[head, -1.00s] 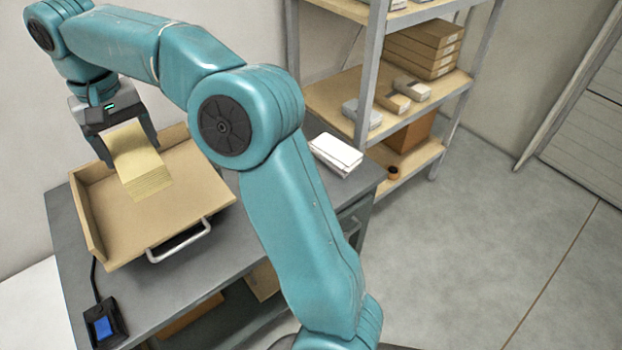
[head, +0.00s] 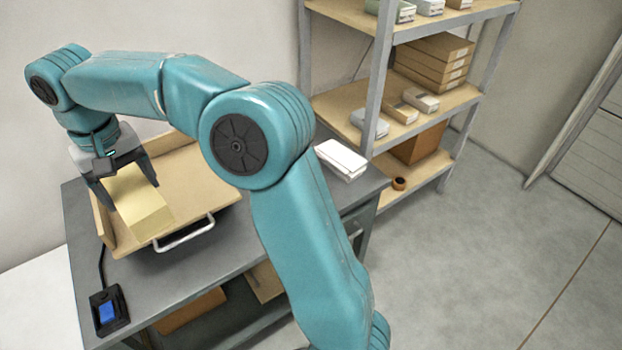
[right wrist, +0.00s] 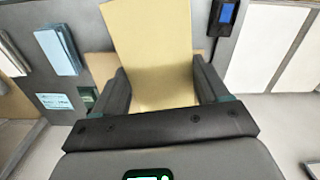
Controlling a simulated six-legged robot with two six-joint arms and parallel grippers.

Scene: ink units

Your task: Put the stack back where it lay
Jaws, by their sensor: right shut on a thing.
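In the head view my right gripper (head: 127,194) is shut on a pale yellow stack of paper (head: 139,208). The stack hangs tilted from the fingers over the front left part of a tan open tray (head: 205,190) with a metal handle. I cannot tell whether the stack touches the tray. My left gripper is not in view.
The tray stands on a grey bench (head: 75,215). A white paper stack (head: 341,158) lies at the bench's right end. A black device with a blue screen (head: 108,312) is at the front left. A metal shelf (head: 372,80) with boxes stands right; the floor beyond is clear.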

